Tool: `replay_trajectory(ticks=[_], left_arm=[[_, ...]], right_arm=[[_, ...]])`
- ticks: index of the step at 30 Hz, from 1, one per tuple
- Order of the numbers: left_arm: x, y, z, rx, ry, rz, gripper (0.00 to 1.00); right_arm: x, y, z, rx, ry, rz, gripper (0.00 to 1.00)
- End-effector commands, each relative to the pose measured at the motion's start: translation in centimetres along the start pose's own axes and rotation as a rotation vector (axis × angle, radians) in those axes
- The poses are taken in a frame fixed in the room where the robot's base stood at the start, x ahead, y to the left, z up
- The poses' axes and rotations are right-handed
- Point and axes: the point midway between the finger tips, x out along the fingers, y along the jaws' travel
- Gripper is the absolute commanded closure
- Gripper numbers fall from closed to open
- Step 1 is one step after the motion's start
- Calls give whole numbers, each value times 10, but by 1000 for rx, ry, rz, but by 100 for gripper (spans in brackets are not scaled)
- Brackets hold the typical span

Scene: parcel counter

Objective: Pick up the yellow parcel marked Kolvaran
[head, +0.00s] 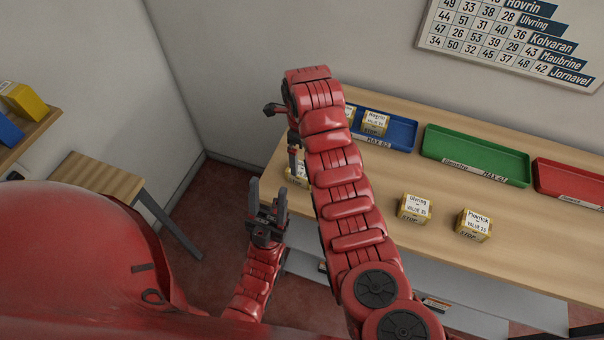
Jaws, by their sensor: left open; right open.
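No parcel here shows a readable Kolvaran label. One yellow parcel (298,180) stands at the counter's left end, partly hidden by my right arm, its name not readable. A parcel that seems marked Ulvring (414,208) and one whose name looks like Plovrick (474,225) stand on the open counter. Another parcel (375,122) sits in the blue tray, with one more partly hidden beside it. My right gripper (284,132) is open above and near the left-end parcel, partly hidden by its arm. My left gripper (268,206) is open and empty, off the counter's left end.
The blue tray (404,137), green tray (478,146) and red tray (570,180) line the counter's back. A wall chart (510,45) lists names, including Kolvaran. A shelf at left holds a yellow box (22,100). A wooden stool (95,185) stands below. The counter's front middle is partly clear.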

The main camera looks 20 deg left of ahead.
Motion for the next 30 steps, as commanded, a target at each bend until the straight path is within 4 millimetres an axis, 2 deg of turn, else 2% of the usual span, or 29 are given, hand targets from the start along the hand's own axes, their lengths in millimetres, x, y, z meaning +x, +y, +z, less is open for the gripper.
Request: replay_trajectory(ticks=[1, 3, 6, 12, 19, 24, 30], left_arm=[[-6, 0, 1, 0, 0, 0, 50], [8, 0, -1, 0, 0, 0, 50], [10, 0, -2, 0, 0, 0, 50], [18, -1, -3, 0, 0, 0, 50], [34, -2, -6, 0, 0, 0, 50], [34, -2, -6, 0, 0, 0, 50], [34, -2, -6, 0, 0, 0, 50]], right_arm=[[11, 0, -1, 1, -1, 2, 0], [16, 2, -1, -1, 5, 7, 0], [26, 1, -1, 1, 3, 4, 0], [34, 0, 0, 0, 2, 4, 0], [55, -1, 2, 0, 3, 5, 0], [72, -3, 3, 2, -1, 1, 0], [81, -1, 2, -1, 1, 2, 0]])
